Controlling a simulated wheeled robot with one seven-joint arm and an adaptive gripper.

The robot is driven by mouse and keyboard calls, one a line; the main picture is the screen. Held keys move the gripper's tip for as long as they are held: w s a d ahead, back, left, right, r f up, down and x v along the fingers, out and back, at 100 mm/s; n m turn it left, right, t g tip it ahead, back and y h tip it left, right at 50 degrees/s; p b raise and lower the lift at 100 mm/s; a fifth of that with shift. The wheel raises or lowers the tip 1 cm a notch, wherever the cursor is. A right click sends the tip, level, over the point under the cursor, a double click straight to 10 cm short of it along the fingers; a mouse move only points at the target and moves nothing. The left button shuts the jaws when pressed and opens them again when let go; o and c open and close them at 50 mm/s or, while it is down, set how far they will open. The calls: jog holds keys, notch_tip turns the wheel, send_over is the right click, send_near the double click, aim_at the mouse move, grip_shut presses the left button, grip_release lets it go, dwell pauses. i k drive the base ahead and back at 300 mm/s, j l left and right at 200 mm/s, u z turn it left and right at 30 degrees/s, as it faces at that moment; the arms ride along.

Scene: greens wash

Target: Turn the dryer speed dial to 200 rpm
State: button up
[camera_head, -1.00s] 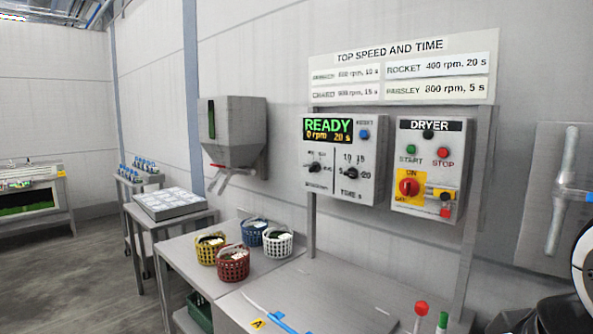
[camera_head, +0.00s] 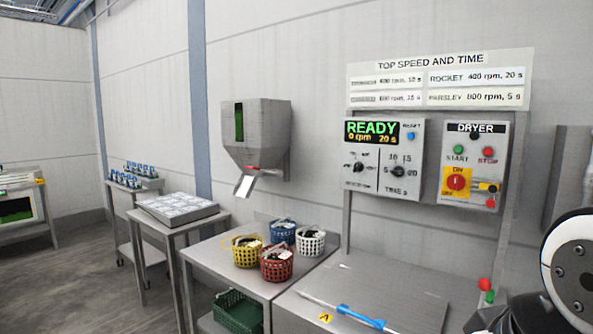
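The control panel (camera_head: 382,160) hangs on the wall right of centre. Its display (camera_head: 371,132) reads READY, 0 rpm, 20 s. The speed dial (camera_head: 358,167) is the small black knob at lower left of the panel. Its numbers and pointer are too small to read. The time dial (camera_head: 397,172), labelled in seconds, sits to its right. My gripper is not in view. Only a white and black part of my arm shows at the right edge, apart from the panel.
The dryer box (camera_head: 471,162) beside the panel has start and stop buttons and a red rotary switch (camera_head: 457,182) on yellow. Several baskets stand on the steel table (camera_head: 216,257). A blue-handled lid (camera_head: 400,290) lies below the panel. A grey dispenser (camera_head: 258,135) hangs left.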

aim_at(358, 166)
jog(key=i+j, duration=0.15)
jog(key=j, duration=0.2)
jog(key=i+j+z, duration=0.1)
jog(key=j, duration=0.25)
jog(key=i+j, duration=0.2)
jog(key=j, duration=0.15)
jog(key=i+j, duration=0.15)
jog(key=j, duration=0.2)
jog(key=i+j+z, duration=0.1)
jog(key=j, duration=0.25)
jog(key=i+j, duration=0.2)
jog(key=j, duration=0.15)
jog(key=i+j+z, duration=0.15)
jog(key=i+j, duration=0.65)
jog(key=i, duration=0.1)
